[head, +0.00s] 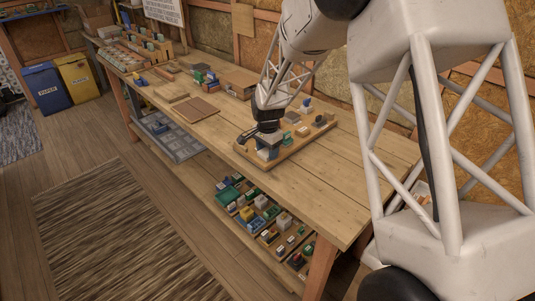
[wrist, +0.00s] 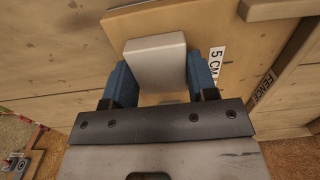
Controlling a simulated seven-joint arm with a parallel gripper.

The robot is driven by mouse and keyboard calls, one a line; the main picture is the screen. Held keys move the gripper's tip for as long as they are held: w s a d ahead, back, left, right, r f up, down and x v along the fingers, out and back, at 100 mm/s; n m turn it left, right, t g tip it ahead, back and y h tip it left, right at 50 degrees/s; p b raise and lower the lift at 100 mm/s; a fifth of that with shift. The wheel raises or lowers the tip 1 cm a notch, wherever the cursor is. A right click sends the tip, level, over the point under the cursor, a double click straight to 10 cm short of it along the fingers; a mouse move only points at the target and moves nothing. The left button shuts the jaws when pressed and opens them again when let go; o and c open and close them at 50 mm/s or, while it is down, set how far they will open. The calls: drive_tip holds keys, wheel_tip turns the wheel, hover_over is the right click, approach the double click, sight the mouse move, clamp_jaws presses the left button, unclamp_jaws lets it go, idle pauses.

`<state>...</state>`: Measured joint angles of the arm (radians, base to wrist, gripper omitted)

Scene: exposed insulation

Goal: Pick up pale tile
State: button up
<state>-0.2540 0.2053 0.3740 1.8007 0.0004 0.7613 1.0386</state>
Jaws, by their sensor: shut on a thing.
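The pale tile (wrist: 156,60) is a smooth whitish block in the wrist view. It sits between the two blue fingers of my gripper (wrist: 159,76), which is shut on it. Below and behind it is a flat wooden board (wrist: 130,20) with a "5 CM" label beside it. In the head view my gripper (head: 267,147) is at the left end of a wooden board (head: 262,162) on the workbench. The tile itself is hard to make out there, and I cannot tell whether it still touches the board.
Several small blocks (head: 304,114) stand on the board right of my gripper. The workbench (head: 330,180) is clear in front. More blocks and boxes line its far end. A lower shelf (head: 265,225) holds many small coloured items. Blue and yellow bins (head: 78,77) stand at the left.

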drive_tip(key=shift+r, duration=0.1)
drive_tip(key=shift+r, duration=0.75)
wheel_tip(320, 180, up, 2)
drive_tip(key=shift+r, duration=0.1)
drive_tip(key=s+d+r, duration=0.1)
drive_tip(key=s+d, duration=0.3)
drive_tip(key=s, duration=1.1)
drive_tip(key=shift+s, duration=0.3)
drive_tip(key=shift+w, duration=0.1)
drive_tip(key=w+d+r, duration=0.1)
drive_tip(key=w+d, duration=0.2)
drive_tip(key=w, duration=0.8)
drive_tip(key=w+d+r, duration=0.2)
drive_tip(key=w+d, duration=0.2)
drive_tip(key=w, duration=0.8)
drive_tip(key=shift+w+d, duration=0.2)
drive_tip(key=shift+w, duration=0.05)
drive_tip(key=shift+w, duration=0.1)
